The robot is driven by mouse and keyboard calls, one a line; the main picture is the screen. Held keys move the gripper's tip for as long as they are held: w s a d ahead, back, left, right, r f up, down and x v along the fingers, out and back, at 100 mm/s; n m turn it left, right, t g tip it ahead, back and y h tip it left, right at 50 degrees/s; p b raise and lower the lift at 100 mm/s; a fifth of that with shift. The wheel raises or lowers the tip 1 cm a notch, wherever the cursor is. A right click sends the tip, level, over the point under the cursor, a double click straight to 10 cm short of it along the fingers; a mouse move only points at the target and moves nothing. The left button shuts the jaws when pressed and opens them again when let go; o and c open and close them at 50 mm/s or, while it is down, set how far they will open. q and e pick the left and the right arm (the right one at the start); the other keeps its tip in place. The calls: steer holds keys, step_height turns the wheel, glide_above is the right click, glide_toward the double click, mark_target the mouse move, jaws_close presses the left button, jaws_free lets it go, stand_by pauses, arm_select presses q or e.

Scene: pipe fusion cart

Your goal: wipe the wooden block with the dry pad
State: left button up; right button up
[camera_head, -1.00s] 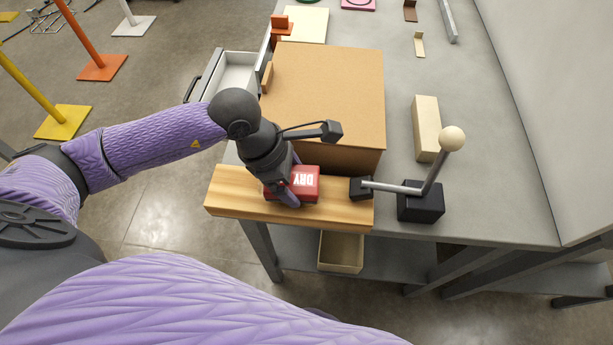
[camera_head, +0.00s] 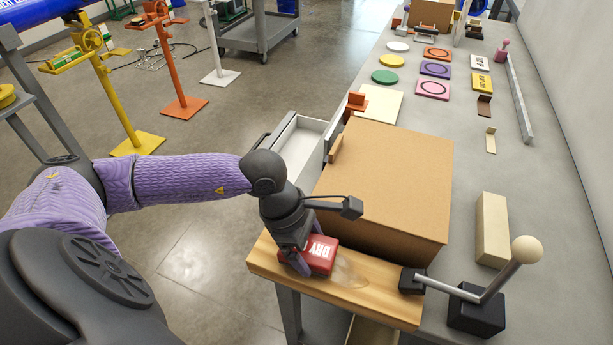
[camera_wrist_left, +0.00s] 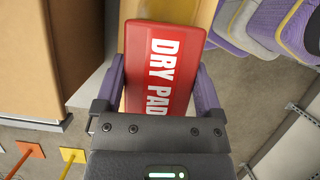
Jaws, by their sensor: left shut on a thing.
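The dry pad (camera_head: 322,254) is a red block with white lettering; it reads "DRY PAD" in the left wrist view (camera_wrist_left: 160,68). My left gripper (camera_head: 303,262) is shut on it, one finger along each side in the wrist view. The pad sits on top of the wooden block (camera_head: 395,302), left of its middle. The block is a long, light-grained plank along the bench's front edge. A darker, shiny patch shows on the wood just right of the pad. Whatever lies under the pad is hidden. My right gripper is not in view.
A large cardboard box (camera_head: 388,185) stands right behind the block. A black clamp with a ball-topped lever (camera_head: 478,308) holds the block's right end. A beige block (camera_head: 492,228) lies beyond it. An open drawer (camera_head: 300,148) is at the left.

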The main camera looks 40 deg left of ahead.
mark_target(378, 283)
arm_select(q)
steer(key=shift+w+d+f+b, duration=0.15)
steer(key=shift+w+d+b, duration=0.25)
steer(key=shift+d, duration=1.35)
steer(key=shift+w+d+f+b, duration=0.1)
steer(key=shift+w+d+b, duration=0.35)
steer(key=shift+d, duration=1.25)
steer(key=shift+w+d+f+b, duration=0.15)
steer(key=shift+w+d, duration=0.5)
steer(key=shift+d, duration=1.1)
steer(key=shift+r, duration=0.1)
step_height(378, 283, up, 6)
steer(key=p, duration=0.4)
steer(key=shift+d+f, duration=0.15)
steer(key=shift+f, duration=0.1)
steer(key=shift+r, duration=0.15)
step_height(378, 283, up, 3)
steer(key=p, duration=0.2)
steer(key=shift+p, duration=0.35)
